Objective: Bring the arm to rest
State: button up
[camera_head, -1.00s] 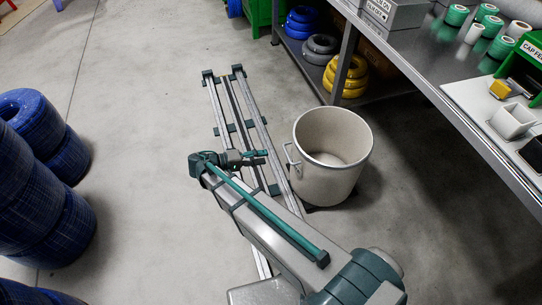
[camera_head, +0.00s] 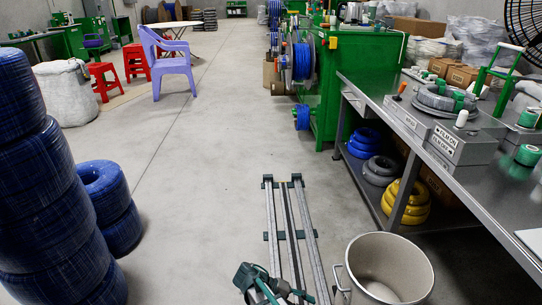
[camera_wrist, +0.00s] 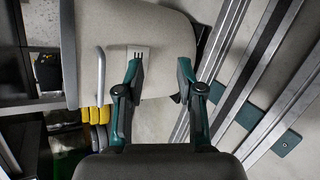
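My gripper (camera_wrist: 161,62) is open in the wrist view, its two fingers apart with nothing between them. Beyond the fingers is the side of the beige bucket (camera_wrist: 110,25) with its grey handle; I cannot tell whether the fingers touch it. In the head view the bucket (camera_head: 385,270) stands at the bottom right of centre. Part of my arm shows at the bottom edge to its left, and most of the arm is out of the frame.
My rails run along the floor left of the bucket. A metal workbench (camera_head: 450,185) with cable coils beneath stands at the right. Stacked blue cable coils (camera_head: 45,190) stand at the left. A purple chair (camera_head: 168,65) and open floor lie ahead.

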jog(key=s+d+f+m+g+y, duration=0.15)
jog(key=s+g+y, duration=0.35)
jog(key=s, duration=0.7)
jog(key=s+d+f+m+g+y, duration=0.1)
jog(key=s+d+f+g+y, duration=0.15)
jog(key=s+y, duration=0.75)
jog(key=s+r+t+h+p, duration=0.1)
jog(key=s+r+p, duration=0.3)
jog(key=r+p, duration=0.5)
jog(key=s+d+r+t+h+p, duration=0.1)
jog(key=r+p, duration=0.9)
jog(key=p, duration=1.7)
jog(key=s+t, duration=0.1)
jog(key=s, duration=0.1)
jog(key=shift+s+r+h, duration=0.15)
jog(key=shift+s+h, duration=0.25)
